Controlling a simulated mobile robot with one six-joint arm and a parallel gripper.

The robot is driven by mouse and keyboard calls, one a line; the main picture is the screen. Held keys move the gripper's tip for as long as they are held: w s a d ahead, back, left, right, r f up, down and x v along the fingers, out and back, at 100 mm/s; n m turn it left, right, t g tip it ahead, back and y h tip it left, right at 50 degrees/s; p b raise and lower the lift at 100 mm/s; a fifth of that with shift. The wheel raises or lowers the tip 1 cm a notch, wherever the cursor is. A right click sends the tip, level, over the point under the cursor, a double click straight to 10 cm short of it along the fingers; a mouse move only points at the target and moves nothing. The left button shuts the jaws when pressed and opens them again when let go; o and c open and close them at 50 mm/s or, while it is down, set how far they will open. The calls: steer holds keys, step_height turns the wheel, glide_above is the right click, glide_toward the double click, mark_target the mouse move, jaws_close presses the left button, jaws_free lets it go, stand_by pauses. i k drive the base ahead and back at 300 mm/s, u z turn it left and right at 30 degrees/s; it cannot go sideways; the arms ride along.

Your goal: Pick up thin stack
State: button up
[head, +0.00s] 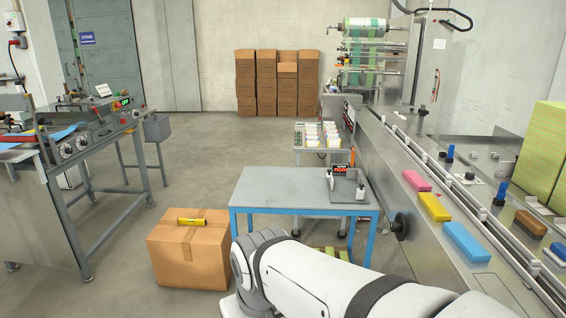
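Folded cloth stacks lie on the steel bed of the machine at the right: a pink stack (416,181), a yellow stack (434,207) and a blue stack (466,242), in a line from far to near. They lie apart from each other. A brown stack (530,223) and another blue stack (558,253) sit farther right, beyond the rails. I cannot tell for sure which stack is the thin one. My white arm reaches in from the bottom, left of the machine. My gripper is not in view.
A grey table with blue legs (290,190) stands ahead and carries a small device (346,185). A cardboard box (190,250) with a yellow object (192,221) on top stands at left. A metal machine (85,135) is farther left. Open floor lies between.

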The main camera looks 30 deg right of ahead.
mark_target(420, 185)
steer(key=i, duration=2.2)
steer(key=z, duration=3.3)
steer(key=i, duration=1)
